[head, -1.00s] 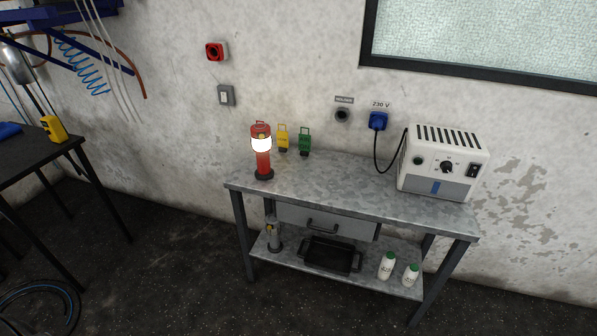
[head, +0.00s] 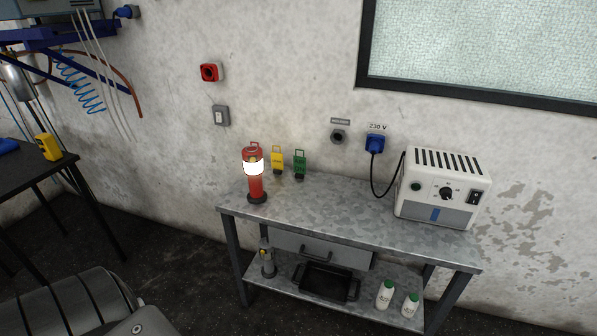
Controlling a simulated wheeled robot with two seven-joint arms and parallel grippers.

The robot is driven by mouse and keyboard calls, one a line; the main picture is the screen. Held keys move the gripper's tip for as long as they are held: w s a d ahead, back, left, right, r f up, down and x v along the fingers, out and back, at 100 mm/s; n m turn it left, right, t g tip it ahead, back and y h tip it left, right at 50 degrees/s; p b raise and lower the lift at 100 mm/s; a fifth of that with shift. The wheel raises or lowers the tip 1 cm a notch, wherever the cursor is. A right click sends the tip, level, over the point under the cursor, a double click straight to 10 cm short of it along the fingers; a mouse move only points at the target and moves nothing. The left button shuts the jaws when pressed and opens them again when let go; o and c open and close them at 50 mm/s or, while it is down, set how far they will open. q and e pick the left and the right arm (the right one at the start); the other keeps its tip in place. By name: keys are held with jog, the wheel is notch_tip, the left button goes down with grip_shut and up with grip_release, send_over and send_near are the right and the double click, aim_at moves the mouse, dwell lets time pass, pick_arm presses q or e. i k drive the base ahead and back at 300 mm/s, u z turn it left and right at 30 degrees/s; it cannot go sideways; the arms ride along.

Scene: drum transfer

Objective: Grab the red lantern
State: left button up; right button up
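The red lantern (head: 255,186) stands upright at the left end of the metal workbench (head: 350,221). It has a lit white band, a top handle and a dark base. A grey part of my own arm shows at the bottom left of the head view, well short of the bench. No gripper fingers are in view, and nothing is touching the lantern.
A yellow item (head: 277,160) and a green item (head: 299,163) are behind the lantern. A white power unit (head: 441,190) stands at the bench's right end. The lower shelf holds a black tray (head: 325,282), a grey lantern-like object (head: 267,260) and two white bottles (head: 385,294). The bench's middle is clear.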

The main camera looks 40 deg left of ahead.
aim_at(256, 195)
jog(key=z, duration=0.3)
jog(key=i, duration=0.9)
